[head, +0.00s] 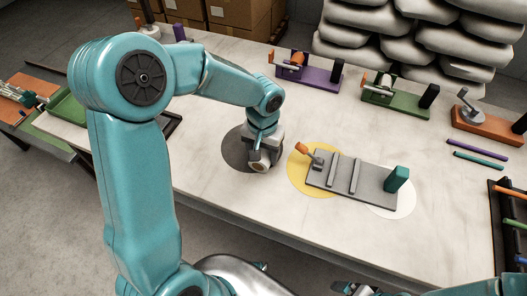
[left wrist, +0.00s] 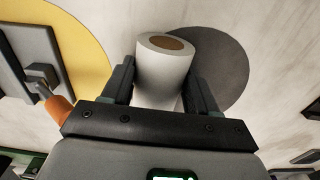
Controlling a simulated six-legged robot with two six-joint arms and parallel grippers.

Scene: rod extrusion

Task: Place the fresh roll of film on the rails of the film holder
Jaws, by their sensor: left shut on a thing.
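My left gripper (head: 262,158) is over the dark grey disc on the table. In the left wrist view its two fingers (left wrist: 160,85) are shut on the white film roll (left wrist: 168,68), which has a brown core. I cannot tell whether the roll touches the disc. The grey film holder (head: 320,185) is to the right of the gripper, with two raised rails (head: 345,174), an orange-handled clamp (head: 302,149) at its left end and a teal block (head: 396,178) at its right end. The rails are empty. Part of the holder (left wrist: 30,50) shows in the left wrist view.
The dark disc (head: 232,150), a yellow disc (head: 300,182) and a white disc (head: 400,207) mark the table. Purple (head: 320,80), green (head: 405,108) and orange (head: 480,125) fixtures stand along the back. Two pens (head: 476,149) lie at the right. The front table area is clear.

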